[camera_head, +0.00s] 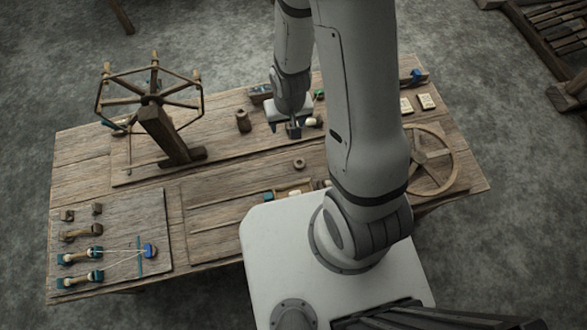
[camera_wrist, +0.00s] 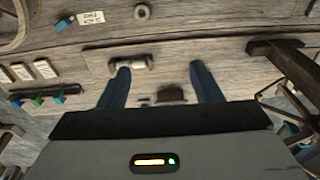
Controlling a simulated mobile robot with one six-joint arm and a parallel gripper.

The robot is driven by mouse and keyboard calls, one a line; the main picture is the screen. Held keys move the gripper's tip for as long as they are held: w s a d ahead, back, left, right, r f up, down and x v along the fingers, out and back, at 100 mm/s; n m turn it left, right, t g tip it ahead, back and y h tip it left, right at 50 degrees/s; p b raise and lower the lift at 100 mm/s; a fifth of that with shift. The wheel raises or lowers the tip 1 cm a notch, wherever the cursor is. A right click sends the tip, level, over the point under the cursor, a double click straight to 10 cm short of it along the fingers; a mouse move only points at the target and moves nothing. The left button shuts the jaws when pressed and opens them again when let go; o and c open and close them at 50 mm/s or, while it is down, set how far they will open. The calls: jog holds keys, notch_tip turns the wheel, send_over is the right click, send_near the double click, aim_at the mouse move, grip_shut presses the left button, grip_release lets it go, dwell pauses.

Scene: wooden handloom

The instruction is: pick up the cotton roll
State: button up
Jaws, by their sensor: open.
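The cotton roll, a small cream cylinder with brownish ends, lies on the wooden table in the wrist view (camera_wrist: 133,63). It is beside the tip of the left finger, partly inside the gap, and the finger covers part of it. In the head view a pale piece that looks like the roll (camera_head: 314,122) shows just right of my gripper (camera_head: 294,131). My gripper is open and empty, fingers pointing down at the table; its two blue fingers also show in the wrist view (camera_wrist: 159,72). I cannot tell the height of the fingertips above the table.
A dark wooden cylinder (camera_head: 243,121) stands left of my gripper, and a yarn winder (camera_head: 150,100) stands farther left. A small ring (camera_head: 299,163) lies nearer to me.

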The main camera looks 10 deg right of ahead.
jog(key=s+f, duration=0.4)
jog(key=f, duration=0.6)
jog(key=g, duration=0.1)
send_over(295, 193)
jog(key=f, duration=0.8)
jog(key=shift+s+f, duration=0.15)
jog(key=shift+s, duration=0.1)
notch_tip(295, 193, down, 4)
jog(key=b, duration=0.4)
jog(key=shift+w, duration=0.1)
notch_tip(295, 193, down, 2)
jog(key=shift+f+b, duration=0.1)
jog(key=shift+b, duration=0.5)
jog(key=shift+w+f+p, duration=0.1)
jog(key=shift+f+p, duration=0.2)
jog(key=shift+f, duration=0.45)
jog(key=c, duration=1.1)
